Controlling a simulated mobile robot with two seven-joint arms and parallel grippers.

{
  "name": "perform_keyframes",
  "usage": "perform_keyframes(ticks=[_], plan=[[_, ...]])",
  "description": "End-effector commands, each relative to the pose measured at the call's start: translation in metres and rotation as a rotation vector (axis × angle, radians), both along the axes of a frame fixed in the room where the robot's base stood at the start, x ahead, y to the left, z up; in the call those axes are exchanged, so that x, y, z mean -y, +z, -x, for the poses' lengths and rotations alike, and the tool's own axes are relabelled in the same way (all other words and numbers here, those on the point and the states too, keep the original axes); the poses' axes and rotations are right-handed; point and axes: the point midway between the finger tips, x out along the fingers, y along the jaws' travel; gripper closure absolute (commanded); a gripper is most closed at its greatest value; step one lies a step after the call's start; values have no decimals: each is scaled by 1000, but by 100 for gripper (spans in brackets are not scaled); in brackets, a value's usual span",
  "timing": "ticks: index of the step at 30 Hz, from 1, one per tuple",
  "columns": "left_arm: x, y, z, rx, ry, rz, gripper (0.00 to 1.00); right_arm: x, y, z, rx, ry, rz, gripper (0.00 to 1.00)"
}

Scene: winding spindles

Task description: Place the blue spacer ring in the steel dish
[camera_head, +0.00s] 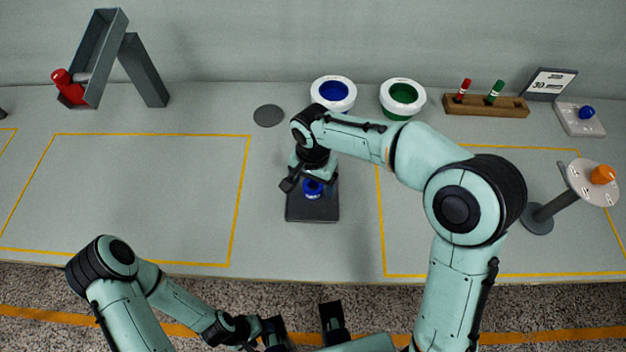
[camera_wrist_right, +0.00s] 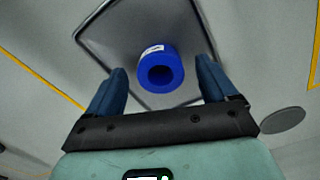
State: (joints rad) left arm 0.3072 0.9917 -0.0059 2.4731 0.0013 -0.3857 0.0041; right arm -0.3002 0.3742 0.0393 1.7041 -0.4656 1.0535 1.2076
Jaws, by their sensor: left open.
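The blue spacer ring (camera_head: 314,189) rests on a dark square tray (camera_head: 312,213) with a raised rim, at the middle of the table. My right gripper (camera_head: 309,180) is just above it, pointing down, and partly covers it. In the right wrist view, the open fingers (camera_wrist_right: 162,66) are on either side of the ring (camera_wrist_right: 174,65), with gaps on both sides and no visible contact. A flat round grey disc (camera_head: 269,115) lies behind the tray; I cannot tell whether it or the tray is the steel dish. My left gripper (camera_head: 304,326) is open and empty in front of the table.
Two white-rimmed bowls, one blue inside (camera_head: 333,91) and one green inside (camera_head: 402,94), stand at the back. A wooden rack (camera_head: 485,106) holds red and green pieces. A grey stand (camera_head: 542,211) carries an orange piece. A grey frame (camera_head: 143,70) stands back left. The left outlined area is clear.

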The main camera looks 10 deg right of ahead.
Motion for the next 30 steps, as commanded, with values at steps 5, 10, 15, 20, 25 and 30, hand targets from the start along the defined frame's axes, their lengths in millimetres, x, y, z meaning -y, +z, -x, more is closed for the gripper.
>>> perform_keyframes(ticks=[5, 10, 15, 20, 25, 30], plan=[[0, 1, 0, 0, 0, 0, 38, 0, 1, 0, 0, 0, 0, 15], [0, 5, -1, 2, 0, 1, 38, 0, 18, -1, 3, -1, -1, 15], [0, 10, -3, 3, 0, 0, 38, -1, 54, -1, 7, 0, -2, 15], [0, 15, -5, 6, 0, 0, 38, -1, 88, -1, 5, 0, -3, 15], [0, 19, -6, 7, 0, 0, 38, 0, 113, -1, 3, 0, -1, 15], [0, 21, -7, 8, -1, 0, 38, 0, 123, 0, 1, 0, 0, 15]])
